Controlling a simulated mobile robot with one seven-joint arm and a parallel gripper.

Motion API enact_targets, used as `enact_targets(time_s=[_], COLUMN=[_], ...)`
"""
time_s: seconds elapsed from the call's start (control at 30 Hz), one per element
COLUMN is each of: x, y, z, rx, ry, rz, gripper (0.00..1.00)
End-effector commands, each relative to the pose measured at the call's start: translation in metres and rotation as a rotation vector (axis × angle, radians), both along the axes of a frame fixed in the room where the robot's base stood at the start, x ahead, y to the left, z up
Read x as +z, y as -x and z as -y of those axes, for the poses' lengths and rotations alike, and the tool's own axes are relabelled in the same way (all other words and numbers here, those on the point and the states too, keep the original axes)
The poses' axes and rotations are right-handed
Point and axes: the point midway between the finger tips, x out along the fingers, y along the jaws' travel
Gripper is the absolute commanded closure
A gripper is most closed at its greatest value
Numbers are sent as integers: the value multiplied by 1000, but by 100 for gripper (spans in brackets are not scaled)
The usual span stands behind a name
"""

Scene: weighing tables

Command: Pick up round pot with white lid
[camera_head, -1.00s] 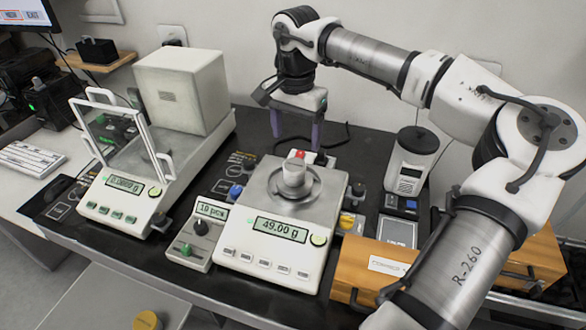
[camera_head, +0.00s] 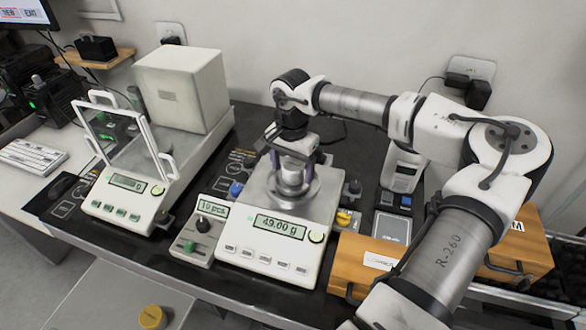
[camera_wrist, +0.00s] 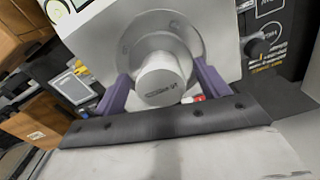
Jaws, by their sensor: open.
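The pot's lower part is partly hidden in the wrist view.
An analytical balance (camera_head: 120,205) with a glass door and white housing stands at left. A small control box (camera_head: 197,232) adjoins the middle scale. A wooden box (camera_head: 362,262) and a label printer (camera_head: 402,170) stand at right. A wall is close behind.

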Motion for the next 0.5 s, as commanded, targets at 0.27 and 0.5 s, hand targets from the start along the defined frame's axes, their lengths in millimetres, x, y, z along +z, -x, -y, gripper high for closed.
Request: enact_targets(time_s=[0.27,0.5], x=[0,1], y=[0,0], z=[0,0], rx=[0,0], ry=[0,0], rz=[0,0], gripper=[55,74])
